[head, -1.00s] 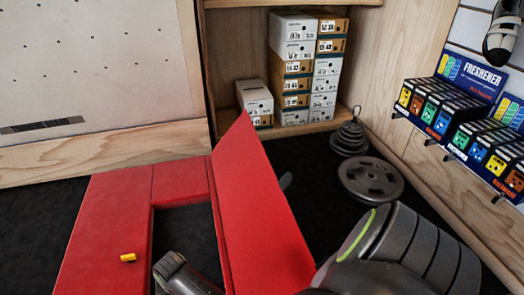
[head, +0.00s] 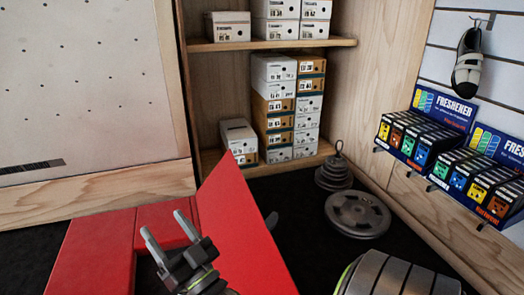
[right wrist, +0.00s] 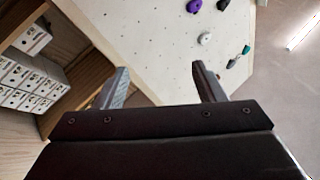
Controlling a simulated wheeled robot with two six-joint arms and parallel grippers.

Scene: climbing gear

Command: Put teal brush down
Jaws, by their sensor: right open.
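No teal brush can be made out in either view. My right gripper (head: 167,224) is open and raised in front of the red pad (head: 90,245), its two fingers apart and pointing up and left. The right wrist view shows both fingers of the right gripper (right wrist: 160,74) with nothing between them. My left gripper is not in view. A small grey piece of something (head: 271,220) shows past the edge of the red upright panel (head: 245,235); the rest of it is hidden.
Shoe boxes (head: 290,110) fill the shelves at the back. Weight plates (head: 358,214) lie on the dark floor to the right. Freshener displays (head: 425,125) and a hanging shoe (head: 467,65) are on the right wall. The climbing wall (right wrist: 165,45) shows in the right wrist view.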

